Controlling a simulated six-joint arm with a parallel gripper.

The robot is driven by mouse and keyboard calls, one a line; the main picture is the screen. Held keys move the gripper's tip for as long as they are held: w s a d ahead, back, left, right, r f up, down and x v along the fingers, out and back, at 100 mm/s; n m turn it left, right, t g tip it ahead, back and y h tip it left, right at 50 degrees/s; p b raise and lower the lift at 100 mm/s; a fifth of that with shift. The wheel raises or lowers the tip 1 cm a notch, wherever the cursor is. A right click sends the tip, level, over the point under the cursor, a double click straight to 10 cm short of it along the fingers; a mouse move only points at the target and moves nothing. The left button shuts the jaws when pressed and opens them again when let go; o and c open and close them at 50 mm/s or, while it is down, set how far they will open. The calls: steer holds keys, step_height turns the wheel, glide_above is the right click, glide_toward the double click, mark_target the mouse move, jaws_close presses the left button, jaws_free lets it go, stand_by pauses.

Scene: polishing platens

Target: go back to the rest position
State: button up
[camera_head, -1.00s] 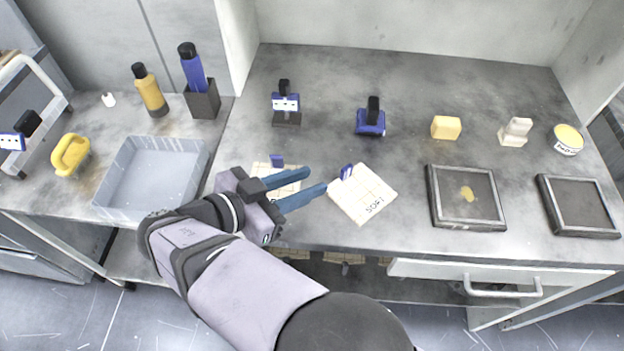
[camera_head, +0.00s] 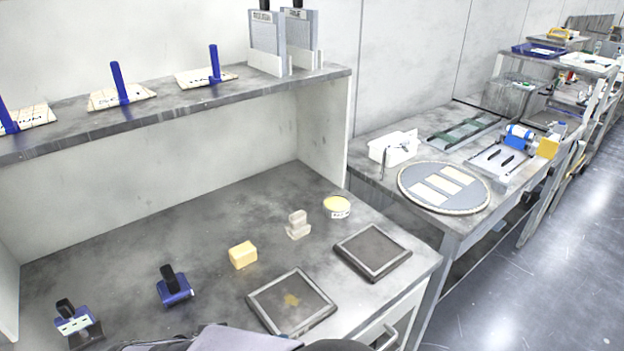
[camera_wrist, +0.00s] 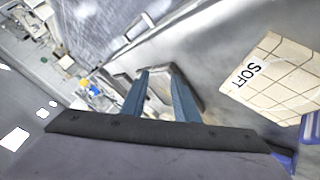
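In the wrist view, my gripper (camera_wrist: 158,72) shows two blue fingers with a clear gap between them. It is open and holds nothing. A cream gridded pad marked SOFT (camera_wrist: 275,82) lies on the grey bench to the right of the fingers, apart from them. In the head view only part of my arm shows at the bottom edge, and the fingers are out of frame.
On the bench are two dark framed trays (camera_head: 291,303) (camera_head: 372,251), a yellow block (camera_head: 243,254), a pale stepped block (camera_head: 298,224), a round tub (camera_head: 337,206) and blue tools (camera_head: 174,286). A shelf (camera_head: 215,93) overhangs behind. A round platen (camera_head: 445,188) sits on the right-hand table.

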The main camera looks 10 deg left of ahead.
steer(key=d+g, duration=0.1)
steer(key=d, duration=0.1)
steer(key=w+d+g, duration=0.1)
steer(key=d, duration=0.2)
steer(key=w+d+p, duration=0.1)
steer(key=d, duration=0.1)
steer(key=shift+d+f+g+h, duration=0.15)
steer(key=shift+d+g+h, duration=0.15)
steer(key=shift+g, duration=0.1)
steer(key=s+d+g+y+p, duration=0.2)
steer(key=d+y, duration=0.1)
steer(key=d, duration=0.7)
steer(key=s+d+f+g+y+p, duration=0.1)
steer(key=s+d+g+y+p, duration=0.1)
steer(key=d, duration=0.8)
steer(key=shift+s+d+m+g+y+p, duration=0.3)
steer(key=shift+s+d+g+y+p, duration=0.15)
steer(key=shift+s+y, duration=0.35)
